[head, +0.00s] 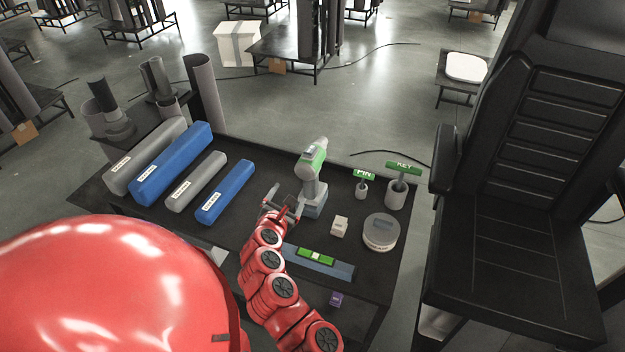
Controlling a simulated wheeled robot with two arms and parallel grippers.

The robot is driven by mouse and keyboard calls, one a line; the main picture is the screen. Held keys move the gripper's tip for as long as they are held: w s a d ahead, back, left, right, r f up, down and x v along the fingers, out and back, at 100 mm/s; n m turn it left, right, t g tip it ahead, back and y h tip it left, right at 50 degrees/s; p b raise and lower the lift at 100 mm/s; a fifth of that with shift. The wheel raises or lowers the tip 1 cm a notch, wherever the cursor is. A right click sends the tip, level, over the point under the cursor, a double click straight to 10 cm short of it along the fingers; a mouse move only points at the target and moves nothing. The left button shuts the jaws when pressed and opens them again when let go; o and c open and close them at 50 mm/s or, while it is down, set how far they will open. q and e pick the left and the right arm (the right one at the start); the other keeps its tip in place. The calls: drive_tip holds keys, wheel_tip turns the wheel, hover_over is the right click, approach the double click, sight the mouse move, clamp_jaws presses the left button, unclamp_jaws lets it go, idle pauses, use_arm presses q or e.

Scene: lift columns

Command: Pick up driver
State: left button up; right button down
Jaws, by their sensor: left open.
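The driver (313,170) is a green and grey power tool. It stands upright on its blue-grey base on the black table, near the middle. My left gripper (284,200) is at the end of the red arm, just left of the driver's lower handle and base. Its jaws are open with nothing seen between them. I cannot tell whether a finger touches the driver. My right gripper is not in view.
Blue and grey bars (172,163) lie at the table's left. A small box (339,226), a round tin (381,232) and PIN and KEY holders (396,193) stand right of the driver. A blue-grey strip (335,268) lies in front. A black seat (520,240) stands at the right.

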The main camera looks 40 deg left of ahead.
use_arm(q)
drive_tip(key=s+d+n+h, duration=0.1)
drive_tip(key=s+n+h, duration=0.1)
drive_tip(key=b, duration=0.6)
approach(307, 183)
drive_tip(key=f, duration=0.1)
drive_tip(key=shift+n+h, duration=0.3)
drive_tip(key=x, duration=0.2)
drive_tip(key=p+x, duration=0.1)
drive_tip(key=x, duration=0.2)
drive_tip(key=r+p+x, duration=0.1)
drive_tip(key=x, duration=0.1)
drive_tip(key=shift+w+a+f, duration=0.1)
drive_tip(key=shift+w+a, duration=0.15)
drive_tip(key=shift+w, duration=0.05)
drive_tip(key=shift+w+f, duration=0.25)
drive_tip(key=shift+w, duration=0.15)
drive_tip(key=shift+w+a+p, duration=0.15)
drive_tip(key=shift+w+p, duration=0.2)
drive_tip(key=shift+p, duration=0.1)
drive_tip(key=p+x, duration=0.1)
drive_tip(key=x, duration=0.2)
drive_tip(key=shift+w+f, duration=0.2)
drive_tip(key=shift+w, duration=0.2)
drive_tip(key=shift+w+a+f, duration=0.15)
drive_tip(key=shift+w+f, duration=0.05)
drive_tip(key=shift+w, duration=0.05)
drive_tip(key=shift+c, duration=0.3)
clamp_jaws()
